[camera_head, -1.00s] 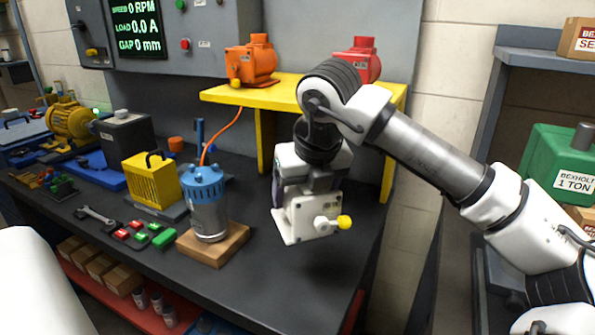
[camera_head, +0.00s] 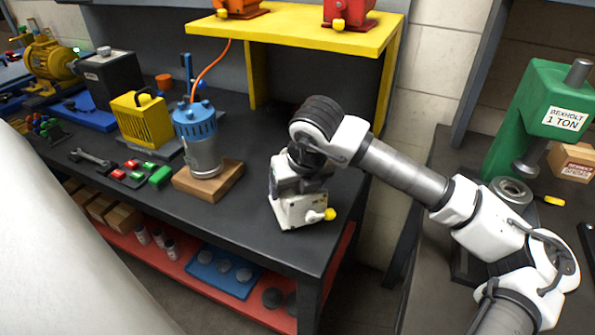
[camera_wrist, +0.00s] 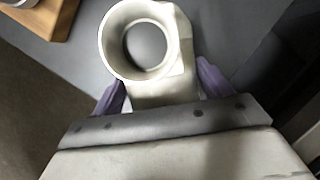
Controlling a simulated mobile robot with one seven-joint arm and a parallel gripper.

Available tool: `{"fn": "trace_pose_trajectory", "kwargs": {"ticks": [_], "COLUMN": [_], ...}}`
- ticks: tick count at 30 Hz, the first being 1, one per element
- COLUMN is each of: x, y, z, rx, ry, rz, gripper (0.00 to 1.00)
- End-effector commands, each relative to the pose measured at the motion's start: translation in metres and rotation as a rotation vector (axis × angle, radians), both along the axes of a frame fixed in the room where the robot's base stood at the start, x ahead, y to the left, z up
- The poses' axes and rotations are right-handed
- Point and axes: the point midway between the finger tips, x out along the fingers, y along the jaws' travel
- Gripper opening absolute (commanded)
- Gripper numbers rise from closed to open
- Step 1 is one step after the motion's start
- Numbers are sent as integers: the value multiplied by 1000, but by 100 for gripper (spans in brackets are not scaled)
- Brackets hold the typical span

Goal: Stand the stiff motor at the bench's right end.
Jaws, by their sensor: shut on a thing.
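My gripper (camera_head: 298,180) is shut on a cream-white motor (camera_head: 297,211) with a yellow-tipped shaft, at the right end of the dark bench (camera_head: 255,235). The motor looks upright and close to the bench top; I cannot tell whether it touches. In the wrist view the motor (camera_wrist: 108,35) shows as a pale body with a round ring opening, between the purple fingers of my gripper (camera_wrist: 162,88). An orange motor (camera_head: 240,7) and a red motor (camera_head: 348,13) stand on the yellow shelf (camera_head: 300,28), cut off by the top edge. No stiffness tag is readable.
A blue-topped pump (camera_head: 197,130) on a wooden block (camera_head: 208,182) stands left of the held motor. A yellow shelf leg (camera_head: 385,92) rises behind it. Bare bench lies in front. A green press (camera_head: 535,110) stands at the right, across a gap.

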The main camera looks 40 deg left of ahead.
Motion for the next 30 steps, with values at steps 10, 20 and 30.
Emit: {"fn": "trace_pose_trajectory", "kwargs": {"ticks": [10, 20, 30], "x": [0, 0, 0], "y": [1, 0, 0], "z": [-10, -15, -14], "rx": [7, 1, 1], "ry": [-4, -1, -1], "rz": [0, 1, 1], "gripper": [7, 88, 100]}}
